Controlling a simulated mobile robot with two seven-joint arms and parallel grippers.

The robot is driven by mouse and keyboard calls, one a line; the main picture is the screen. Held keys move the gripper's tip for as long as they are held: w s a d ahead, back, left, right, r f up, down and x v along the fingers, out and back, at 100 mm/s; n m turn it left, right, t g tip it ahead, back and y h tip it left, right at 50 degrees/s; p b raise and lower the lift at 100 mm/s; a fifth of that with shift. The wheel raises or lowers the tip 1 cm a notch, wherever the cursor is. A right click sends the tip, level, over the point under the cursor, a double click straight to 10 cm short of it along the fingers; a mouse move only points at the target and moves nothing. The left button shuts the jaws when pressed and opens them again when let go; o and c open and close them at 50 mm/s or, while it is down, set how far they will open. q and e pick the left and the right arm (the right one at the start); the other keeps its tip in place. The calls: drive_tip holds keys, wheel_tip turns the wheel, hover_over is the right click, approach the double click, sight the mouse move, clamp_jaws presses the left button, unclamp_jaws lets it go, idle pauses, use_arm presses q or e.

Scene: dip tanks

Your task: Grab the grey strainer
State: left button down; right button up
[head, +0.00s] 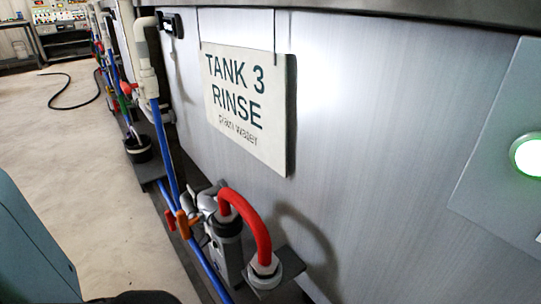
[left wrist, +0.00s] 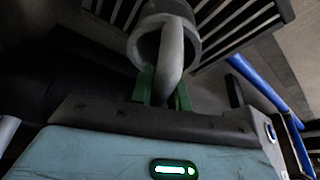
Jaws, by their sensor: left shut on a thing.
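In the left wrist view my left gripper (left wrist: 163,88) has its two green fingers shut on the grey strainer (left wrist: 137,44). The strainer shows as a round, hollow grey body with a thick grey bar coming down between the fingers. The fingers hide the gripped part, and the image is dark, so its mesh cannot be made out. The head view shows neither the strainer nor my grippers clearly. My right gripper is in no view.
A steel tank wall with a "TANK 3 RINSE" sign (head: 245,105) fills the right of the head view. A pump with a red hose (head: 252,222), blue pipes (head: 165,150) and a black pot (head: 138,148) line its foot. Open floor (head: 95,190) lies left. Dark slats (left wrist: 235,30) show behind the strainer.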

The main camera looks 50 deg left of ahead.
use_arm(q)
drive_tip(key=shift+r, duration=0.6)
wheel_tip(320, 180, up, 2)
drive_tip(key=shift+r+p, duration=0.1)
drive_tip(key=shift+p, duration=0.9)
drive_tip(key=s+a+p, duration=0.2)
drive_tip(key=s, duration=0.5)
drive_tip(key=s+a+p, duration=0.3)
drive_tip(key=s, duration=0.5)
drive_tip(key=shift+a+r, duration=0.3)
drive_tip(key=shift+r, duration=0.15)
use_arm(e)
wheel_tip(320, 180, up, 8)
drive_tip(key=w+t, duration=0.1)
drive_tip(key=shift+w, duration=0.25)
